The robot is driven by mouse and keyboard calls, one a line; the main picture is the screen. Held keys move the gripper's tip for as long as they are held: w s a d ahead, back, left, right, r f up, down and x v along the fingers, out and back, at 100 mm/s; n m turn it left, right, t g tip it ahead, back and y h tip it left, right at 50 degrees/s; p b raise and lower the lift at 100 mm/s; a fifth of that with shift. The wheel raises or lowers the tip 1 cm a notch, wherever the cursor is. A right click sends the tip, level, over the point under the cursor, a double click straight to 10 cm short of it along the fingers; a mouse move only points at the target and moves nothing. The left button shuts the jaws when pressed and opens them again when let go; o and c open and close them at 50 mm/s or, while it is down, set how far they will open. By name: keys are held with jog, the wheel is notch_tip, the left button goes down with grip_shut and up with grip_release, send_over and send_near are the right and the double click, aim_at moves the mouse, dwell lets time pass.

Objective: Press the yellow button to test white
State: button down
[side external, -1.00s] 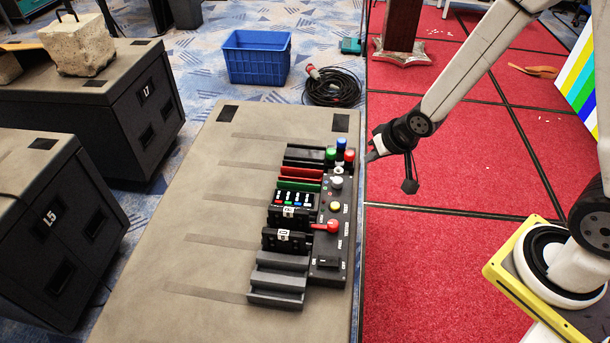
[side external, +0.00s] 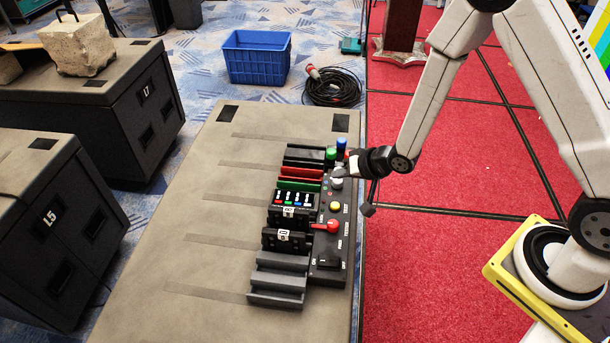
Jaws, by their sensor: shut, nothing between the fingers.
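The yellow button (side external: 335,207) sits on the dark control panel (side external: 328,262), below a white knob or button (side external: 337,183) and above a red lever (side external: 328,226). My gripper (side external: 343,172) is shut and empty. Its tips are over the far part of the panel, close to the white button and farther up the panel than the yellow one. I cannot tell whether the tips touch anything. The gripper hides the red button; the green button (side external: 331,153) and blue button (side external: 341,144) show behind it.
The panel stands at the right edge of a tan-topped case (side external: 200,240). Red, green and black modules (side external: 290,205) and empty grey slots (side external: 276,284) lie to its left. A blue crate (side external: 257,58) and coiled cable (side external: 332,87) are on the floor behind. The case top's left side is clear.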

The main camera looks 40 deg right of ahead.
aim_at(338, 207)
jog(key=shift+f, duration=0.2)
jog(key=shift+f, duration=4.2)
jog(key=shift+f, duration=0.9)
dwell(0.4)
jog(key=shift+r, duration=0.9)
jog(key=shift+r, duration=2.5)
